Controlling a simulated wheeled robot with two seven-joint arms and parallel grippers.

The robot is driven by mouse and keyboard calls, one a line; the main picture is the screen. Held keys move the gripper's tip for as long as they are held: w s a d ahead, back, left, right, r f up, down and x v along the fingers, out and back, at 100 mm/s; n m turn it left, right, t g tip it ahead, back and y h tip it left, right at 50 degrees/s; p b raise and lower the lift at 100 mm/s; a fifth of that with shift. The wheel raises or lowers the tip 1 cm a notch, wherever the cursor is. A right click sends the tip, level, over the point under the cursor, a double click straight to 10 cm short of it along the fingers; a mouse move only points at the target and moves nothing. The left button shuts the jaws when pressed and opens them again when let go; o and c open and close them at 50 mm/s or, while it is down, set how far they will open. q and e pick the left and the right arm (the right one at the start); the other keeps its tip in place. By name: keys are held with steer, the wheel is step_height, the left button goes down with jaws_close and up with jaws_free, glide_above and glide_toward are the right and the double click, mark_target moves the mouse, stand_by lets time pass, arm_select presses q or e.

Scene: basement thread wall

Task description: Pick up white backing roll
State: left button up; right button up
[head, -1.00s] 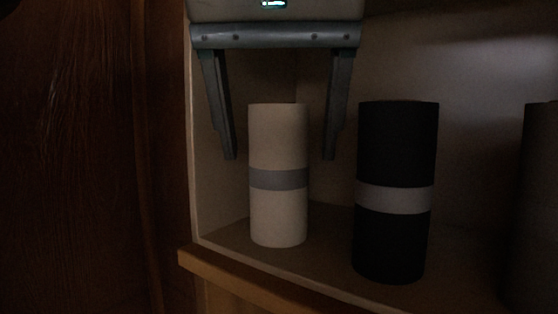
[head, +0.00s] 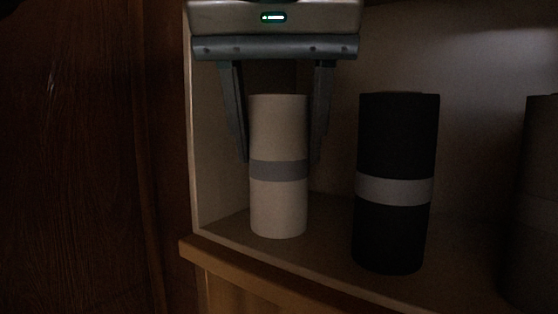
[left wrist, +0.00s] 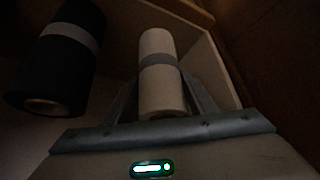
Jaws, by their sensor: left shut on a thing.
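The white backing roll (head: 278,208) is an upright pale cylinder with a grey band, standing on the shelf near its left wall. My left gripper (head: 279,160) comes down from above and is shut on the roll, one finger on each side of its upper half. In the left wrist view the white roll (left wrist: 160,60) sits between the fingers (left wrist: 165,90). The roll's base appears to rest on the shelf. My right gripper is not in view.
A black roll (head: 393,235) with a light grey band stands just right of the white one. Another dark roll (head: 540,200) is cut off at the right edge. The shelf (head: 325,270) has a wooden front edge, and a side wall (head: 208,150) is close on the left.

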arm_select(q)
steer(key=shift+b, duration=0.55)
steer(key=s+a+b, duration=0.7)
steer(key=s+a, duration=0.3)
steer(key=s, duration=0.4)
steer(key=shift+s+a+r, duration=0.3)
steer(key=shift+a, duration=0.05)
steer(key=shift+d, duration=0.1)
